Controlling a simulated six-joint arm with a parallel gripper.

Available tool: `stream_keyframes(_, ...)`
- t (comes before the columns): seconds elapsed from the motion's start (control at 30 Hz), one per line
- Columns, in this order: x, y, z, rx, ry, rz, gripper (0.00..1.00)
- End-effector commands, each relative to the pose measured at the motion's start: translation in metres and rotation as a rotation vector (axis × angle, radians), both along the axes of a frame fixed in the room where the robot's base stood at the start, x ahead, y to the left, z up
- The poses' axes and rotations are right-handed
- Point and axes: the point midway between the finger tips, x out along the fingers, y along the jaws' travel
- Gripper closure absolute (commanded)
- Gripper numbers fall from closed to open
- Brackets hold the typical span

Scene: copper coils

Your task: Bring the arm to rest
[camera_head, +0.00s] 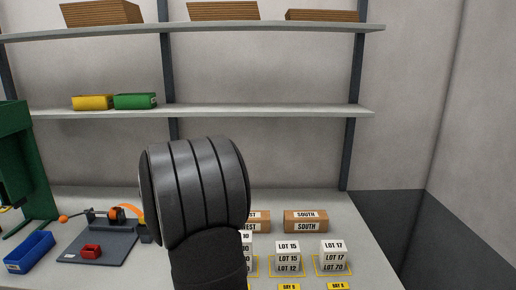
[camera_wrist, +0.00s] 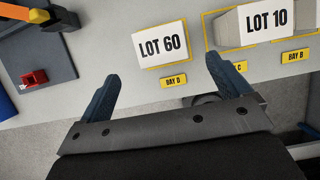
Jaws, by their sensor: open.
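My gripper (camera_wrist: 162,67) shows in the wrist view with its two blue fingers spread wide and nothing between them. The fingers appear apart from the block. In the head view my dark arm link stands in the middle and the gripper itself is hidden.
Left are a grey plate (camera_head: 112,249), red bin (camera_head: 91,251) and blue bin (camera_head: 30,250). Shelves span the wall.

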Motion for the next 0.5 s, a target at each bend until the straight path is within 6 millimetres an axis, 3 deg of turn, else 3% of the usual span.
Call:
stream_keyframes(0.4, 0.033, 0.0, -0.079, 0.0, 0.0, 0.0, 0.06)
stream_keyframes(0.5, 0.038, 0.0, -0.09, 0.002, -0.004, 0.0, 0.06)
